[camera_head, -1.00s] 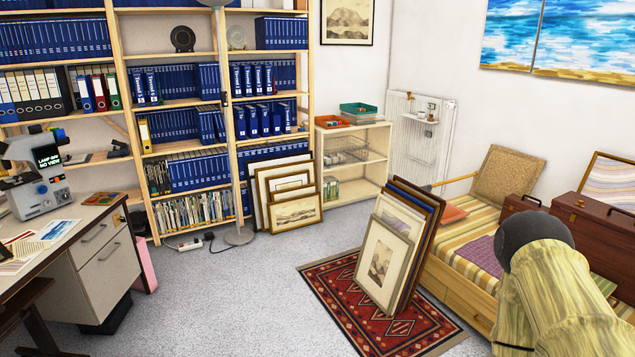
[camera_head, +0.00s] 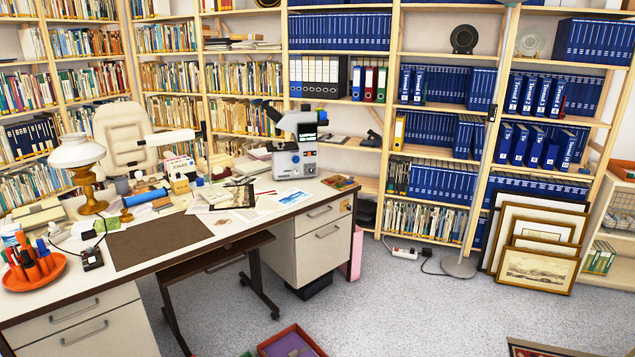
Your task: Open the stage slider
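A white and grey microscope (camera_head: 294,146) stands on the far right end of the desk (camera_head: 166,235). My gripper is not in this view.
The desk carries a lamp (camera_head: 80,170), papers (camera_head: 232,196), a dark mat (camera_head: 160,240) and an orange tray of pens (camera_head: 33,270). A chair (camera_head: 122,138) stands behind it. Grey floor (camera_head: 400,310) is open right of the desk. A red box (camera_head: 290,342) sits at the bottom.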

